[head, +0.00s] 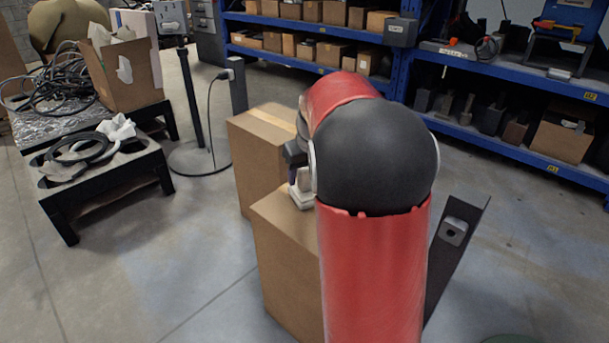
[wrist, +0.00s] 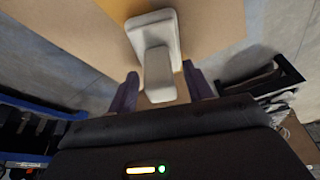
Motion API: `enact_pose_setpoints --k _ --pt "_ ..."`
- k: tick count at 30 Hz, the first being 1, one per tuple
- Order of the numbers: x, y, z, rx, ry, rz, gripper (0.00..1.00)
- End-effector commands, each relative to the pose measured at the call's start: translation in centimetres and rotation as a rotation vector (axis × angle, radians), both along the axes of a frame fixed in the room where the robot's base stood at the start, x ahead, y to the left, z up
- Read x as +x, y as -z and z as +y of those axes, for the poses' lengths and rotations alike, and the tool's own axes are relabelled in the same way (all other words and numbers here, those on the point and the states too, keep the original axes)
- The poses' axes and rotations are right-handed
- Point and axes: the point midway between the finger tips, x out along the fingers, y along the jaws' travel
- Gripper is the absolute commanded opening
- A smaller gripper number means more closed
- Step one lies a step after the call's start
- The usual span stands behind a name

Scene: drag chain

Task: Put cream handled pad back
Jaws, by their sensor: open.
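The cream handled pad (wrist: 140,32) lies on a cardboard surface in the wrist view, with its block-like handle (wrist: 158,68) pointing toward my gripper. My gripper (wrist: 160,74) is open, one purple finger on each side of the handle, with visible gaps. In the head view a part of the pad (head: 301,199) shows on top of the near cardboard box (head: 285,222). There my gripper (head: 294,160) is just above it, mostly hidden behind my red and black arm.
A second cardboard box (head: 250,145) stands behind the near one. Blue shelving (head: 400,75) with boxes runs along the back. A dark upright panel (head: 455,240) is right of my arm.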

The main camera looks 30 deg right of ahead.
Motion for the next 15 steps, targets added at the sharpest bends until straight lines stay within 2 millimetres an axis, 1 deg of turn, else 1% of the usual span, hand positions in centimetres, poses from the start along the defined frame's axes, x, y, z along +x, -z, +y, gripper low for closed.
enact_pose_setpoints --k 1,9,12,15 --pt "-0.2 -1.2 0.0 -0.001 0.000 -0.005 0.51" --pt "-1.9 -6.7 0.1 -0.001 0.000 -0.005 0.51" --pt "-2.5 -8.4 0.1 -0.001 0.000 -0.004 0.51" --pt "-2.9 -9.5 0.1 0.000 0.000 -0.003 0.51"
